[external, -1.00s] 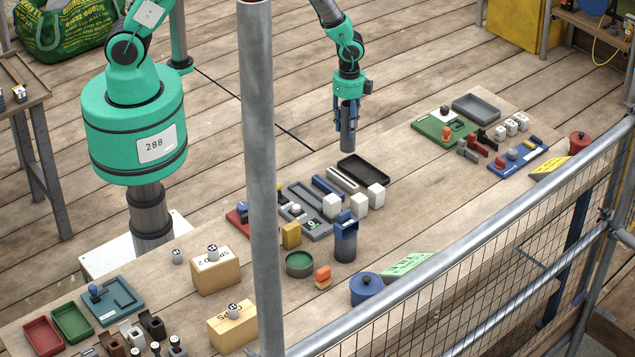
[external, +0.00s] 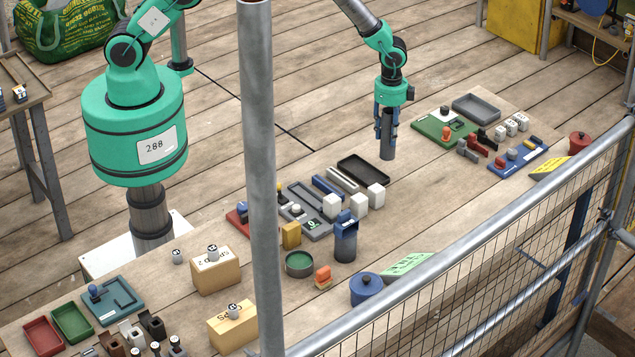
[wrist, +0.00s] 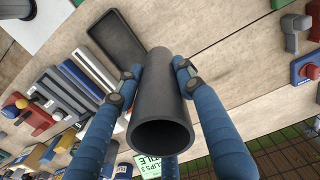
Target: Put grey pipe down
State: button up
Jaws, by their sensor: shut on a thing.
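In the external view my gripper (external: 387,118) points down and the pipe (external: 387,145) hangs upright below the fingers. Its lower end shows over the workbench, to the right of the black tray (external: 363,171). Whether the pipe touches the bench I cannot tell.
A green tray (external: 428,131) with parts and a grey tray (external: 476,108) lie to the right. Bare planks (external: 440,205) lie between. A mesh fence (external: 470,320) runs along the front.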

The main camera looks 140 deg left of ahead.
jog(key=w+a+r+n, duration=0.1)
jog(key=w+r, duration=0.1)
jog(key=w, duration=0.8)
jog(key=w+a+r, duration=0.1)
jog(key=w+r, duration=0.1)
jog(key=w, duration=0.8)
jog(key=shift+w+a+n+b, duration=0.15)
jog(key=shift+a+n+b, duration=0.2)
jog(key=shift+n+b, duration=0.1)
notch_tip(320, 180, down, 6)
jog(key=shift+f, duration=0.15)
jog(key=shift+f, duration=0.1)
jog(key=shift+f, duration=1.75)
jog(key=shift+f, duration=0.15)
jog(key=o, duration=1.2)
jog(key=shift+c, duration=0.2)
